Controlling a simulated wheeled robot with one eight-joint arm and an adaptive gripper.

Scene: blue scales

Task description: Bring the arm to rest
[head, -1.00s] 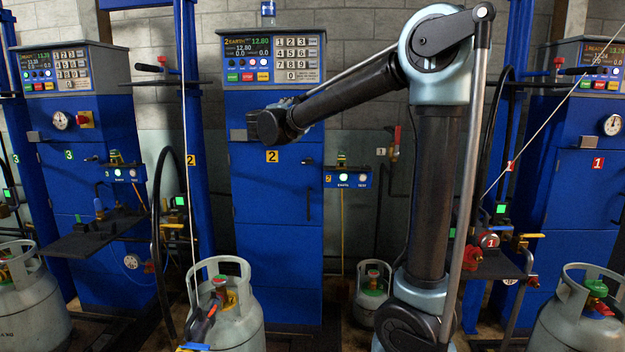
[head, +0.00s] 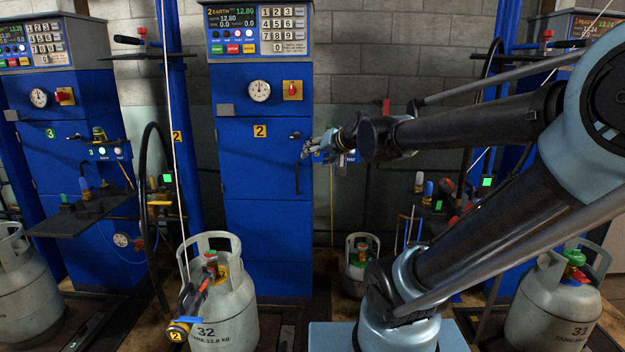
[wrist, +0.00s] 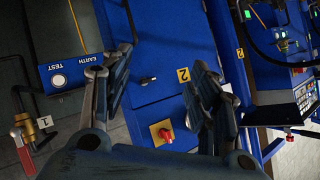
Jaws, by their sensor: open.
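I cannot tell the exact gap between gripper and cabinet.
A grey cylinder marked 32 (head: 222,310) stands at front centre, with a tool-like handle hanging at it. A smaller cylinder (head: 358,270) stands behind my arm's base. A cylinder marked 31 (head: 556,315) is at right. A dark shelf (head: 85,217) juts out at left.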

